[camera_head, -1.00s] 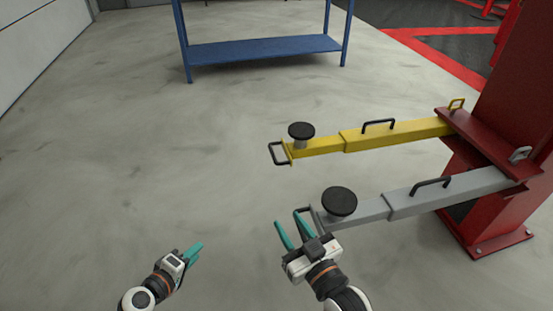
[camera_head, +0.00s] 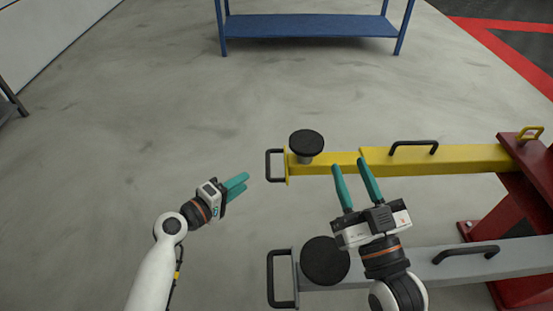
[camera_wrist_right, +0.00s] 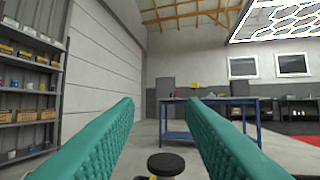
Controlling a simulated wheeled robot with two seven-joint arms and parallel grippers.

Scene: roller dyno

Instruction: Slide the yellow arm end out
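The yellow arm (camera_head: 468,157) reaches left from the red post. Its end section (camera_head: 334,163) carries a round black pad (camera_head: 306,142) and a black end handle (camera_head: 270,166). A black pad on a yellow base (camera_wrist_right: 166,164) also shows low in the right wrist view. My right gripper (camera_head: 349,164) is open and empty, its fingertips overlapping the yellow arm in the head view; I cannot tell whether they touch.
A grey arm (camera_head: 450,262) with a black pad (camera_head: 325,261) and end handle (camera_head: 282,278) lies nearer, partly behind my right arm. The red post (camera_head: 530,190) stands at right. A blue table (camera_head: 310,25) stands at the back.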

